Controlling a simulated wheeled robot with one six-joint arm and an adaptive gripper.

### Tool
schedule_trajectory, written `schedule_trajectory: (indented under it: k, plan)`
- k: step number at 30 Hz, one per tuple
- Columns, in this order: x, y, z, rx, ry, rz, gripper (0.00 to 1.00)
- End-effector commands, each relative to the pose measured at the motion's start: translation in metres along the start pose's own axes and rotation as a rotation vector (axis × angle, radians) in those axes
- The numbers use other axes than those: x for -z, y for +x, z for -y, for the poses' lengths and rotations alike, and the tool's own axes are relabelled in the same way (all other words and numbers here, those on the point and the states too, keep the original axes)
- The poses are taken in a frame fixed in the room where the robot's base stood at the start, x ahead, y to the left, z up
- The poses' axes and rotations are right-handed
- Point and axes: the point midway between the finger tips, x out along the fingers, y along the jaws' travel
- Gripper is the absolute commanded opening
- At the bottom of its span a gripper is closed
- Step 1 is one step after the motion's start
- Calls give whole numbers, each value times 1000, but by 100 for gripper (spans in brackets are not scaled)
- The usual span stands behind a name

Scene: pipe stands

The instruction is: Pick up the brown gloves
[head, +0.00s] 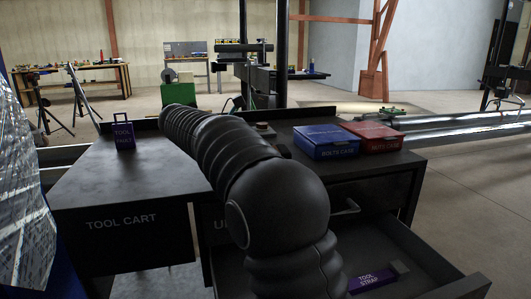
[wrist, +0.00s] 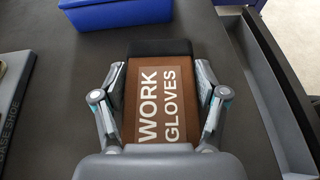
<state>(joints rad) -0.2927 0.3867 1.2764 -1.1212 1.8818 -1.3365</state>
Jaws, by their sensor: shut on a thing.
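The brown gloves (wrist: 158,98) show in the wrist view as a brown block with a white "WORK GLOVES" label and a black far end. My gripper (wrist: 160,72) has one finger on each long side of them and is shut on them. The gloves are over a dark surface; I cannot tell whether they touch it. In the head view my own arm hides the gripper and the gloves.
In the wrist view a blue case (wrist: 124,12) lies beyond the gloves, a grey item (wrist: 14,95) at left. In the head view, an open drawer (head: 418,268) holds a purple tool strap (head: 372,280). A red case (head: 372,136) stands on the bench.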

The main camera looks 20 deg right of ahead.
Motion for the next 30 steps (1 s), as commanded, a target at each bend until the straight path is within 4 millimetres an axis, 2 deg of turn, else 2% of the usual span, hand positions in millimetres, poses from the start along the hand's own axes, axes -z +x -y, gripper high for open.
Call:
schedule_trajectory:
  k: [7,12,19,24,30]
  plan:
    - [-41,-15,1,-3,6,0,37]
    - [-77,15,7,0,8,1,36]
    - [-117,46,12,-2,7,1,36]
    - [-134,59,14,-2,6,1,36]
    - [-142,65,15,-5,5,1,36]
